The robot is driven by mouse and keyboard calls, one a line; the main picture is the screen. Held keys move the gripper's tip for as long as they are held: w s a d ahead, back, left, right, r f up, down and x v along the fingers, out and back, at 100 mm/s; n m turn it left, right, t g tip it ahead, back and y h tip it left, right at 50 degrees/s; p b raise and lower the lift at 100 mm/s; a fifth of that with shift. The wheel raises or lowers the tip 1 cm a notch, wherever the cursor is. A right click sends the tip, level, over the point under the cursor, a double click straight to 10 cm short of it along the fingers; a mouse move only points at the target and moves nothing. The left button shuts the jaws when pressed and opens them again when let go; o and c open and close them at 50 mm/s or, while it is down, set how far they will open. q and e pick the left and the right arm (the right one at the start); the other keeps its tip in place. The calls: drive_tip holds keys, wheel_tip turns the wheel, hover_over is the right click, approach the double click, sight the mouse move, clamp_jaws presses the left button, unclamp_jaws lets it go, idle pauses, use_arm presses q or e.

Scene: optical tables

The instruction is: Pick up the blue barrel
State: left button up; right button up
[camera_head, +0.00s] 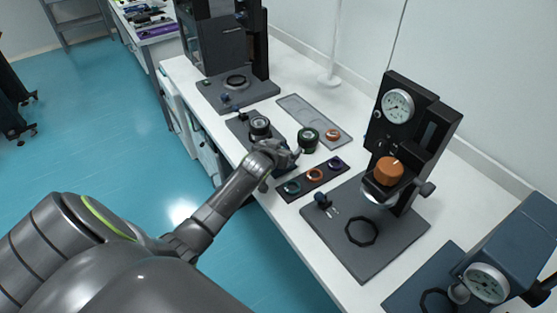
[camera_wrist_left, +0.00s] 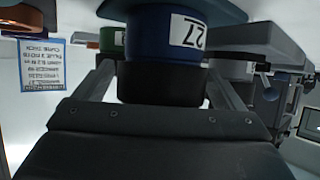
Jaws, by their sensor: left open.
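The blue barrel (camera_wrist_left: 165,38) fills the upper middle of the left wrist view. It has a white label reading 27 and a black section. My left gripper (camera_wrist_left: 163,78) is open, with one finger on each side of the black section; I cannot tell whether they touch it. In the head view my left gripper (camera_head: 284,156) is low over the white bench, near a dark barrel (camera_head: 259,127) and a green-banded barrel (camera_head: 308,138). I cannot clearly make out the blue barrel's colour there. My right gripper is not in view.
A dark tray with several coloured rings (camera_head: 314,175) lies just right of the gripper. A grey tray (camera_head: 295,108) is behind. A gauge stand with an orange knob (camera_head: 389,171) stands to the right, and a tall dark instrument (camera_head: 222,45) at the back left.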

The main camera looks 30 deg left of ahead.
use_arm(q)
drive_tip(key=c, duration=0.9)
drive_tip(key=shift+c, duration=1.2)
drive_tip(key=shift+r, duration=0.15)
